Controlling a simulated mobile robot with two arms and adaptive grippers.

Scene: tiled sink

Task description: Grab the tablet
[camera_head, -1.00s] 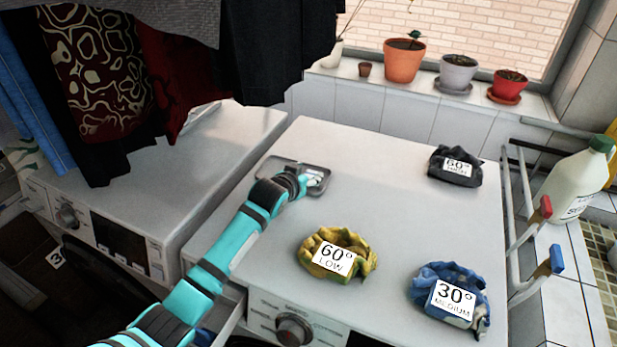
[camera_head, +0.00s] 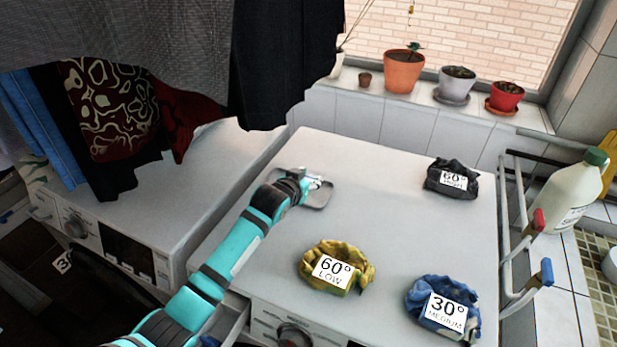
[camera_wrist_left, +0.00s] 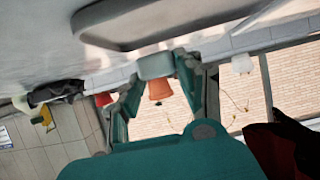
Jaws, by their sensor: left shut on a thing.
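My left gripper (camera_head: 316,182) is over the shallow grey tray (camera_head: 318,199) on top of the right-hand washing machine. In the left wrist view its fingers (camera_wrist_left: 160,68) are shut on a small pale grey block, which appears to be the tablet (camera_wrist_left: 154,66). The tablet shows only as a small pale patch at the fingertips in the head view. The tray (camera_wrist_left: 130,38) appears apart from the block in the wrist view. My arm hides the tray's left part. My right gripper is not in view.
A yellow cloth bundle (camera_head: 352,257), a blue one (camera_head: 421,291) and a black one (camera_head: 440,172) lie labelled on the machine top. Dark clothes (camera_head: 275,75) hang at upper left. A bottle (camera_head: 568,198) and a rack (camera_head: 505,240) stand right. The middle of the top is clear.

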